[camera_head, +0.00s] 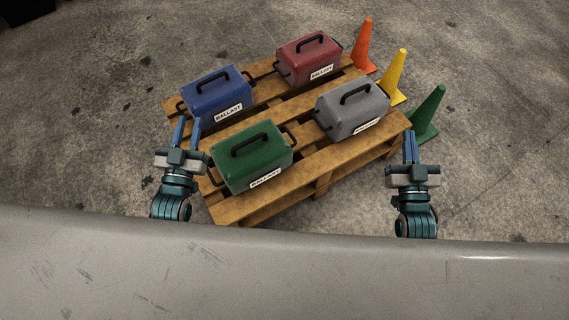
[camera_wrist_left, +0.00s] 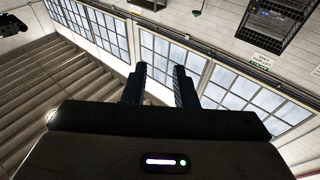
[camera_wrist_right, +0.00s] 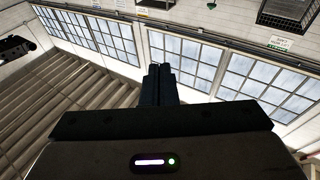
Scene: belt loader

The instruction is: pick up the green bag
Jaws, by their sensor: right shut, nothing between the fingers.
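The green bag (camera_head: 251,160) is a box-shaped case with a black top handle and a white BALLAST label. It sits upright at the near left part of the wooden pallet (camera_head: 240,209). My left gripper (camera_head: 187,131) is just left of the green bag, apart from it, with its fingers spread and empty; they also show spread in the left wrist view (camera_wrist_left: 160,84). My right gripper (camera_head: 410,147) is at the pallet's right end, well away from the green bag. Its fingers are together with nothing between them, as in the right wrist view (camera_wrist_right: 159,84).
A blue bag (camera_head: 207,90), a red bag (camera_head: 308,58) and a grey bag (camera_head: 351,108) share the pallet. Orange (camera_head: 364,48), yellow (camera_head: 394,80) and green (camera_head: 427,118) cones stand along its right side. A grey surface (camera_head: 280,275) spans the foreground.

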